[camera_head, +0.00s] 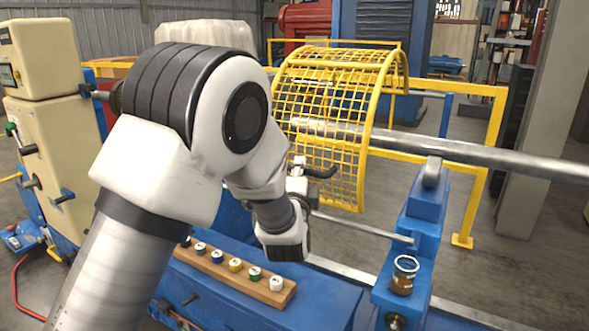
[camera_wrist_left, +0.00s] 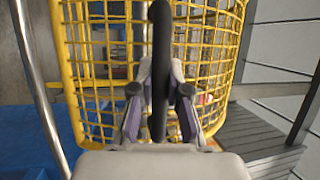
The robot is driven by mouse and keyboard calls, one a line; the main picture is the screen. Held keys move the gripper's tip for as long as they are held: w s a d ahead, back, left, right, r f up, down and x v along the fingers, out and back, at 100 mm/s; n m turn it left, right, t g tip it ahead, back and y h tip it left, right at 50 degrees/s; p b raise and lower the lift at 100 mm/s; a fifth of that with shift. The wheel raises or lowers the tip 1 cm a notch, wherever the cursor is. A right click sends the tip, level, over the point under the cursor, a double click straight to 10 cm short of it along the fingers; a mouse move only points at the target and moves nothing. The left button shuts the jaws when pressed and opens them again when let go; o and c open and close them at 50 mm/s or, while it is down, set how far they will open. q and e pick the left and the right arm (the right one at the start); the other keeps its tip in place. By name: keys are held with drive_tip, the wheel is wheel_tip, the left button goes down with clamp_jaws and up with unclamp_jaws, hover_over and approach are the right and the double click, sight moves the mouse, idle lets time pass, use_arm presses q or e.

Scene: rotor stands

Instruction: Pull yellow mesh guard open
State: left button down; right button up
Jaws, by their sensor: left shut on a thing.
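The yellow mesh guard (camera_head: 338,85) is a curved cage that arches over a horizontal steel shaft (camera_head: 470,152) in the head view. Its mesh fills much of the left wrist view (camera_wrist_left: 215,45). A black handle (camera_head: 322,173) stands out from the guard's near side. My left gripper (camera_head: 305,178) is at this handle, in front of the mesh. In the left wrist view, the two fingers of my left gripper (camera_wrist_left: 160,100) are closed on the black handle (camera_wrist_left: 159,45), which runs upright between them. My left forearm hides part of the guard's left side. My right gripper is not in view.
A wooden strip (camera_head: 225,265) with several coloured knobs lies on the blue machine bed below my arm. A blue shaft support (camera_head: 425,215) stands at right, with a jar of brown liquid (camera_head: 404,275) on it. A yellow rail (camera_head: 485,190) stands behind.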

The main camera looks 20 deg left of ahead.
use_arm(q)
drive_tip(key=shift+s+f, duration=0.1)
drive_tip(key=shift+f, duration=0.3)
drive_tip(key=c, duration=1.1)
unclamp_jaws()
drive_tip(key=shift+a+r, duration=0.1)
drive_tip(key=shift+c, duration=0.2)
drive_tip(key=shift+s+a+r, duration=0.1)
drive_tip(key=shift+a+r, duration=0.05)
drive_tip(key=v, duration=0.7)
drive_tip(key=shift+s, duration=0.15)
